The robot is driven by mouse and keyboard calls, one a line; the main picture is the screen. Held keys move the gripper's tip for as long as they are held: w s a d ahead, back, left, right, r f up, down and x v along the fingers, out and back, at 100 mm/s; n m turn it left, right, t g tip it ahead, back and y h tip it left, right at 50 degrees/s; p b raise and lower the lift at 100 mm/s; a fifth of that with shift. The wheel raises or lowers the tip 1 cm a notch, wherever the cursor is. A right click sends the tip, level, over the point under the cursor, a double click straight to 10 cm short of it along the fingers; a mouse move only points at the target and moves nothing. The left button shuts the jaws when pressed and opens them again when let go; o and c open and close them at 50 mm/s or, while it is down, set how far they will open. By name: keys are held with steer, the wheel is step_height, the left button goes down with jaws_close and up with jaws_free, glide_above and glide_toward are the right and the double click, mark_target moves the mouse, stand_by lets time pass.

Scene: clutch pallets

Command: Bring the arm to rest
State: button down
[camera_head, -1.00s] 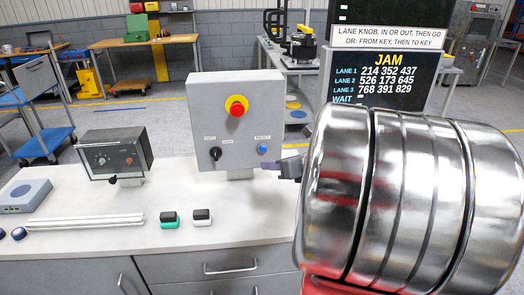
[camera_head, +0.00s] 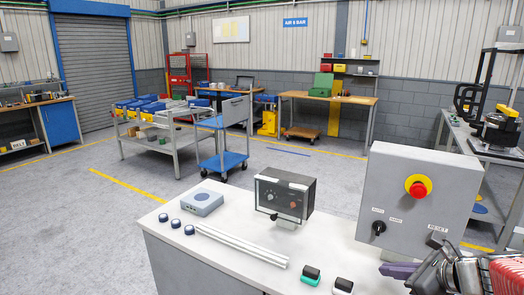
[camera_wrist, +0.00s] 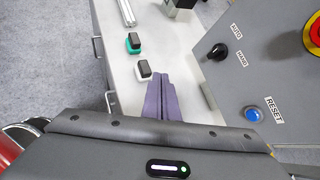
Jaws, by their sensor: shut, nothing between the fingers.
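My gripper (camera_head: 388,269) is at the lower right of the head view, in front of the lower part of the grey control box (camera_head: 400,200). Its purple fingers point left, lie together and hold nothing. In the wrist view the shut fingers (camera_wrist: 160,82) point up the picture over the white bench top, left of the box face. The box carries a red stop button (camera_head: 418,189), a black AUTO/HAND knob (camera_wrist: 218,51) and a blue RESET button (camera_wrist: 253,114). The fingers appear apart from all of these. Most of my arm is outside the head view.
On the white bench (camera_head: 225,240) stand a green-based switch (camera_head: 311,275), a white-based switch (camera_head: 342,286), a dark meter box (camera_head: 285,196), pale rails (camera_head: 240,245) and a blue-grey device (camera_head: 196,201). A grey cart (camera_head: 160,148) stands beyond. Floor left of the bench is clear.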

steer(key=s+a+n+g+h, duration=0.1)
steer(key=s+a+n, duration=0.6)
steer(key=n, duration=0.7)
steer(key=s+a+n+g+h, duration=0.2)
steer(key=s+a+n, duration=0.5)
steer(key=a+n, duration=0.4)
steer(key=n+g, duration=0.1)
steer(key=n, duration=0.3)
steer(key=shift+a, duration=0.2)
steer(key=shift+s+d, duration=0.1)
